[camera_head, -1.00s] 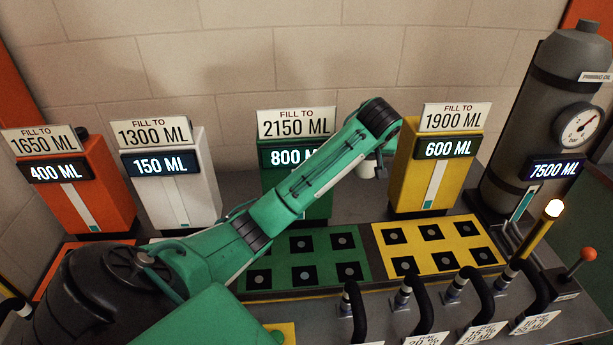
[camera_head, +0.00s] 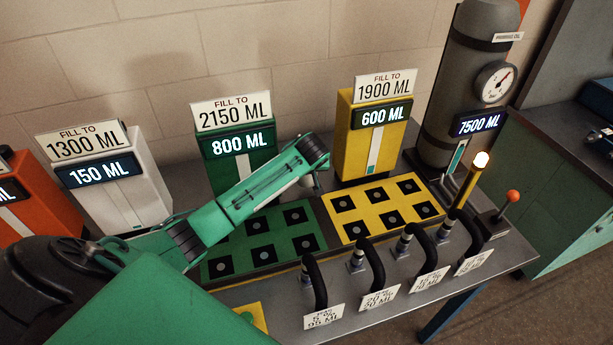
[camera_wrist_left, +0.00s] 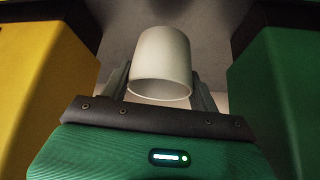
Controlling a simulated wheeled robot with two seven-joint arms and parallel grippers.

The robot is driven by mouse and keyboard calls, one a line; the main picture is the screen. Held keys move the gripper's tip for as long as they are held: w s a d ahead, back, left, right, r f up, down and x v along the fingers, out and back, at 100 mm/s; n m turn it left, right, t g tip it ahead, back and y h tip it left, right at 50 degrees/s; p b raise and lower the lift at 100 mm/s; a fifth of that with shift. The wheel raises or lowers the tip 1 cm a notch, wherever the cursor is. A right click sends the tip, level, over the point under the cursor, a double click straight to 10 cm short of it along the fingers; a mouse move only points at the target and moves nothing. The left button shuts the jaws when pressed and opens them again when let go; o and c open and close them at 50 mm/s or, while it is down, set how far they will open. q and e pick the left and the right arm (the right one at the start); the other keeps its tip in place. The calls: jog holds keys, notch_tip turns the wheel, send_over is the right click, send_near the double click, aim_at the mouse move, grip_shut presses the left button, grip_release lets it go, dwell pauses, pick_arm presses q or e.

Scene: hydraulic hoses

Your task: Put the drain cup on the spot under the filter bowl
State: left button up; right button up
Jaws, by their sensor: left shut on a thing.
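A pale, cream drain cup (camera_wrist_left: 160,62) sits between the fingers of my left gripper (camera_wrist_left: 160,92) in the left wrist view. The gripper is shut on it. In the head view my left arm reaches in from the left, and its wrist is between the green and yellow boxes, above the back of the bench. My own wrist hides most of the gripper and cup there. I cannot make out a filter bowl or a spot under it in these frames. My right gripper is not in view.
The green box (camera_head: 213,178) and yellow box (camera_head: 352,152) stand on either side of the held cup. Green and yellow socket panels (camera_head: 333,209) lie in front. Several black hoses (camera_head: 375,262) line the front edge. A grey tank (camera_head: 455,95) stands at the right.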

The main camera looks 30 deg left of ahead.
aim_at(307, 179)
pick_arm(q)
jog(key=shift+f+p, duration=0.4)
jog(key=shift+f, duration=1.8)
jog(key=o, duration=1)
jog(key=shift+c, duration=0.2)
jog(key=shift+r, duration=0.1)
